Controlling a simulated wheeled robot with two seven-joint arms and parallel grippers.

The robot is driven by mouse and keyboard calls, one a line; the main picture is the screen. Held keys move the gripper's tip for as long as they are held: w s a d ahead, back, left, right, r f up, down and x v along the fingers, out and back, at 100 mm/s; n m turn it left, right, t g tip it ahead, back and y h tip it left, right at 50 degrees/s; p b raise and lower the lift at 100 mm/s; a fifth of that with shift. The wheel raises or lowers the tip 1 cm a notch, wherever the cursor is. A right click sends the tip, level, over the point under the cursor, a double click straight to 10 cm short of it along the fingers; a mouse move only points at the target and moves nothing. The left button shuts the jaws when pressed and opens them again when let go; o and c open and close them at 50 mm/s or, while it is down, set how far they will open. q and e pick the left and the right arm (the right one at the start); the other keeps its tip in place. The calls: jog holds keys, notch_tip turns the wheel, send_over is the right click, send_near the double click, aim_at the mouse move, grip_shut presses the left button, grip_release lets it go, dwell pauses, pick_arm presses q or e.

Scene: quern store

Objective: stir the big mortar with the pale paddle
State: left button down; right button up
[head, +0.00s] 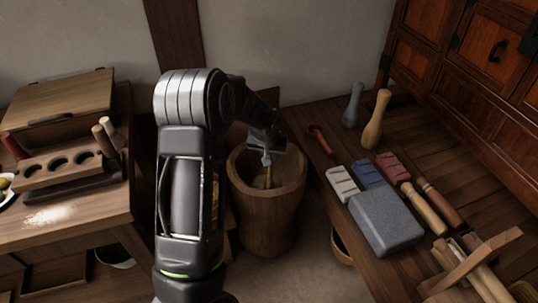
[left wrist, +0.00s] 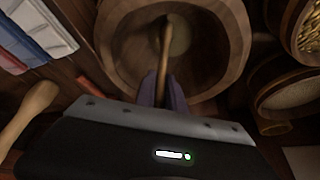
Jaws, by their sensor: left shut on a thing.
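The big wooden mortar (head: 262,222) stands on the floor between the two tables, its round mouth facing up. My left gripper (head: 266,152) is over its mouth, pointing down. It is shut on the handle of the pale paddle (head: 268,178), whose lower part reaches down into the bowl. In the left wrist view the paddle (left wrist: 166,50) runs from between my fingertips (left wrist: 163,88) into the hollow of the mortar (left wrist: 238,40). The paddle's lower end lies by a pale round patch in the bowl; contact there is unclear. My right gripper is not in view.
The right table holds a grey stone block (head: 385,222), several brushes, a tan pestle (head: 376,120) and a grey pestle (head: 353,104). The left table has a holed wooden rack (head: 62,168) and a wooden box (head: 60,98). Round containers (left wrist: 290,92) stand close beside the mortar.

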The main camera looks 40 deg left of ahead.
pick_arm(q)
jog(key=shift+r, duration=0.1)
notch_tip(320, 180, up, 18)
jog(key=p, duration=1.2)
jog(key=s+d+r+m+p, duration=0.1)
jog(key=d+r+p, duration=0.2)
jog(key=d, duration=0.4)
jog(key=s+d+r+m+h+p, duration=0.1)
jog(key=d+r+m+p, duration=0.1)
jog(key=d+r, duration=0.3)
jog(key=s+d+r+m+p, duration=0.2)
jog(key=d+r+p, duration=0.1)
jog(key=d, duration=0.8)
jog(key=shift+d+r+h+p, duration=0.15)
jog(key=shift+r+h+p, duration=0.25)
jog(key=shift+r, duration=0.5)
jog(key=shift+f, duration=0.1)
